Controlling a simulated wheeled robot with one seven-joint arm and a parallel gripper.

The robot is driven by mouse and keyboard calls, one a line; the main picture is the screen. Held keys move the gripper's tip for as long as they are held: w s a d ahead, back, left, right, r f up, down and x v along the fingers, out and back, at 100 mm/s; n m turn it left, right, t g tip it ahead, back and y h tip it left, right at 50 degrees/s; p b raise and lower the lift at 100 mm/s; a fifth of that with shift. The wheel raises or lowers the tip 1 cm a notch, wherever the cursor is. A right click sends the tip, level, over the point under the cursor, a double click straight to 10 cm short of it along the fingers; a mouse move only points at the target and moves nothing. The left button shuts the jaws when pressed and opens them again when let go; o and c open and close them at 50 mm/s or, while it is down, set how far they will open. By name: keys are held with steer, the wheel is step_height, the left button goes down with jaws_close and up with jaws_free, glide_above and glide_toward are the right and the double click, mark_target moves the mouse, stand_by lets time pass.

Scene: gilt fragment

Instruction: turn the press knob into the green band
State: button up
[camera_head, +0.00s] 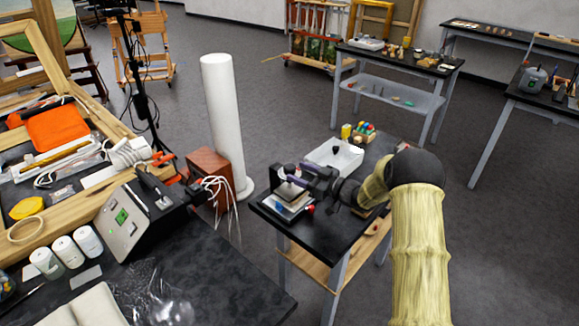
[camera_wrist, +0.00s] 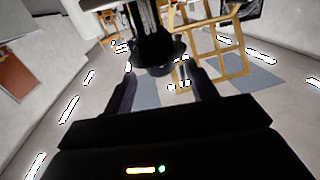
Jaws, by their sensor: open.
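The small press (camera_head: 291,203), with a pale plate and a dark upper part, stands on the near left corner of the small black table. My gripper (camera_head: 305,178) reaches in from the right at the height of the press's upper part and partly covers it. In the wrist view my gripper (camera_wrist: 162,86) has its two dark fingers spread apart. A dark round part on a stem (camera_wrist: 158,55) shows between and beyond the fingertips; I cannot tell whether it is the press knob or whether the fingers touch it. I cannot make out the green band.
A white tray (camera_head: 336,157) and a rack of coloured items (camera_head: 364,133) stand behind the press on the small black table (camera_head: 331,207). A white column (camera_head: 222,120) and a brown box (camera_head: 208,172) stand to the left. A cluttered dark bench (camera_head: 215,255) fills the lower left.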

mark_target(295, 171)
steer(key=x, duration=0.4)
steer(key=shift+w+a+p, duration=0.2)
steer(key=shift+a+p, duration=0.05)
steer(key=shift+p, duration=0.1)
steer(key=c, duration=1)
